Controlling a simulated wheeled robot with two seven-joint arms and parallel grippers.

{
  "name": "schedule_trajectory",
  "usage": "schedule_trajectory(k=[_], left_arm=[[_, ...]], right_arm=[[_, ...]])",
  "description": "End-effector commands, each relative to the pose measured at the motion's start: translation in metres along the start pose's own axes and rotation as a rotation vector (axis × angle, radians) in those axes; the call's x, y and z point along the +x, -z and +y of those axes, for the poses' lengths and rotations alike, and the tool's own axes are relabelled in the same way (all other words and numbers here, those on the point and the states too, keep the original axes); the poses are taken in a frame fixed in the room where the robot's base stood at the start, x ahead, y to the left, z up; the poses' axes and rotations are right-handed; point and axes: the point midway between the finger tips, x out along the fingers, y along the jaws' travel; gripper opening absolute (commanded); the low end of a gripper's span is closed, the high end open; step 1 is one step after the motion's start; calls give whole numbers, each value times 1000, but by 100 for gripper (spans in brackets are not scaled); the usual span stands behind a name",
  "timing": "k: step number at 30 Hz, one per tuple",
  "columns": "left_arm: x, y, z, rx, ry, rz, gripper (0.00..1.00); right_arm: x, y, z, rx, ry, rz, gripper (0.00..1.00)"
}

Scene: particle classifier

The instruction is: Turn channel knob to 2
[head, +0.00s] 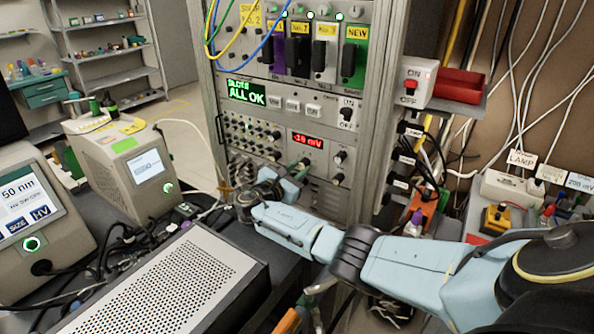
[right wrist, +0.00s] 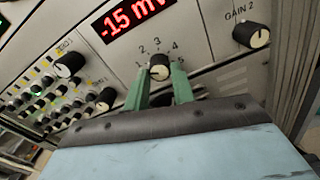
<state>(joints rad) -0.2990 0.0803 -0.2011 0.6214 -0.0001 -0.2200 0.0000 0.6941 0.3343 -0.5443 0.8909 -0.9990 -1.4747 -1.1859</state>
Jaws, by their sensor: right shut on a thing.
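The channel knob (right wrist: 159,67) is a small black knob with a cream face, with a dial marked 1 to 5 around it. It sits below the red display (right wrist: 138,18), which reads -15 mV in the right wrist view. My right gripper (right wrist: 160,79) has its two green fingers on either side of the knob and is shut on it. In the head view my right gripper (head: 300,167) reaches the rack panel just below the red display (head: 308,141). The knob's pointer is too small to read surely. My left gripper is not in view.
The GAIN 2 knob (right wrist: 251,35) is to the right of the channel knob. Another black knob (right wrist: 106,98) is to its left. A perforated metal box (head: 160,285) stands in front of the rack. Cables hang over the upper rack.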

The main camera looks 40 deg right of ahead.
Motion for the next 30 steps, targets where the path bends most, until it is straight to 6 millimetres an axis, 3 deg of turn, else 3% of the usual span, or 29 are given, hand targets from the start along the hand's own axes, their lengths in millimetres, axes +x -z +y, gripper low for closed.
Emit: schedule_trajectory(k=[8, 30], left_arm=[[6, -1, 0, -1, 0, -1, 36], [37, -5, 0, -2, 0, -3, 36]], right_arm=[[0, 2, 0, 126, 0, 2, 2], [0, 1, 0, 679, 2, 6, 2]])
